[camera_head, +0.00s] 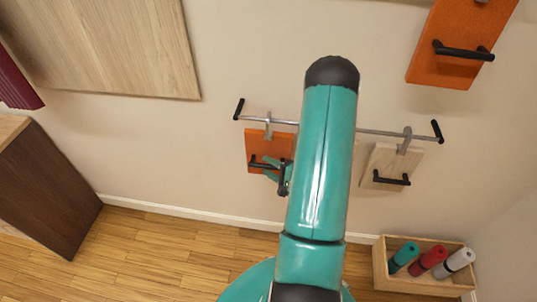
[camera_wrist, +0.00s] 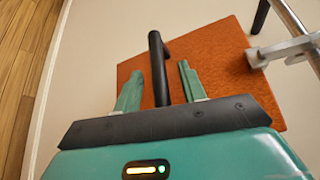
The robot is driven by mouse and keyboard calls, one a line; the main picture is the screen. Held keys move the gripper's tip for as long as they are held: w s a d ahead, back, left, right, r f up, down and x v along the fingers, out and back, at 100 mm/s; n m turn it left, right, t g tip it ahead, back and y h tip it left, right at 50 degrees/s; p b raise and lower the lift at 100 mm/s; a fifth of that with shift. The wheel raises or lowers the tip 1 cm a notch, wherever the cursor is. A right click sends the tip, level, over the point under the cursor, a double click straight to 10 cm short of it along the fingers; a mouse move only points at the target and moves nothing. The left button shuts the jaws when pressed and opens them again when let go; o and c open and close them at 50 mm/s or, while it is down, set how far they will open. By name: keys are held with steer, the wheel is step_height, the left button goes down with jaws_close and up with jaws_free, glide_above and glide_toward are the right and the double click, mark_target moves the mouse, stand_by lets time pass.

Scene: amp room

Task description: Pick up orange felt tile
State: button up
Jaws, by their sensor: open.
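An orange felt tile (camera_head: 257,145) with a black bar handle hangs from a grey hook on the wall rail, left of my arm in the head view. Part of its right side is near or behind my arm. In the wrist view the tile (camera_wrist: 222,62) fills the middle, and its black handle (camera_wrist: 158,65) stands between my two green fingers. My gripper (camera_wrist: 162,82) is open, with one finger on each side of the handle and visible gaps to it. In the head view my gripper (camera_head: 279,174) is low at the tile's front, partly hidden.
The metal rail (camera_head: 372,132) also carries a pale wood tile (camera_head: 385,158) with a black handle, right of my arm. Another orange panel (camera_head: 438,25) hangs at the upper right. A wooden box (camera_head: 420,284) with rolled mats stands on the floor. A brown cabinet (camera_head: 45,185) is at left.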

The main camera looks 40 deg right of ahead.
steer(key=shift+w, duration=0.45)
steer(key=shift+c, duration=0.4)
jaws_close()
steer(key=shift+r, duration=0.15)
